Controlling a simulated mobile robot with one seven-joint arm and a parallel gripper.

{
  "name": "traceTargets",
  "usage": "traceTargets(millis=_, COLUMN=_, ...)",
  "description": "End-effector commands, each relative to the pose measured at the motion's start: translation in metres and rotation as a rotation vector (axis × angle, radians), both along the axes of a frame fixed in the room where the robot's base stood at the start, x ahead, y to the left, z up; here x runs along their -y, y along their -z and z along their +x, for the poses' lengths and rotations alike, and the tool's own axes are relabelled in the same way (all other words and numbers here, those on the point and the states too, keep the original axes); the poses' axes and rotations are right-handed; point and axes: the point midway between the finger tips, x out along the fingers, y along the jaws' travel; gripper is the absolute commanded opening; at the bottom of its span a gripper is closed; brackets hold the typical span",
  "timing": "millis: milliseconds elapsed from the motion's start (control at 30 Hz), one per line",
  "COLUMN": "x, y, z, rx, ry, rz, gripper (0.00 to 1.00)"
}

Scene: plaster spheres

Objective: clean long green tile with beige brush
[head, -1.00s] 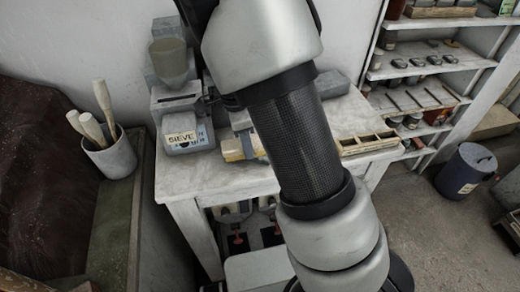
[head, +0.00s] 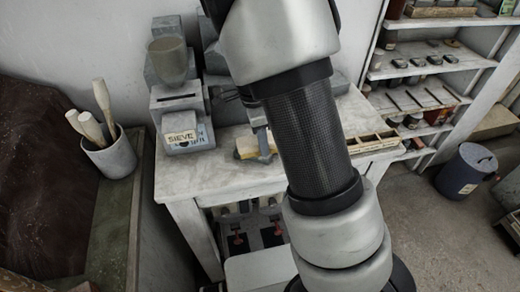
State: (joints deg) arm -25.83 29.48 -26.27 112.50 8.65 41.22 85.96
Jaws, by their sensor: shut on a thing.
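My gripper (head: 264,143) is over the white table, partly hidden behind my own arm. I cannot make out the long green tile; my arm covers much of the middle and right of the table.
The white table (head: 190,182) has a grey box labelled SIEVE (head: 182,125) at its left and a divided wooden tray (head: 375,142) at its right. A pot of wooden-handled tools (head: 112,158) stands left. Shelves (head: 430,70) and a dark bin (head: 466,172) are right.

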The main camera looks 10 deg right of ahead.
Motion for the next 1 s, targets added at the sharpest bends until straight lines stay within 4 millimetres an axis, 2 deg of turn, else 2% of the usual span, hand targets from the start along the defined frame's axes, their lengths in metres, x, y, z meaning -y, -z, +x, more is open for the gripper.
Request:
traceTargets(millis=833, x=-0.042, y=-0.001, z=0.0, rx=-0.001, ry=-0.002, rz=0.0, gripper=0.21)
traceTargets(millis=1000, x=-0.045, y=0.0, z=0.0, rx=-0.001, ry=0.0, rz=0.0, gripper=0.21)
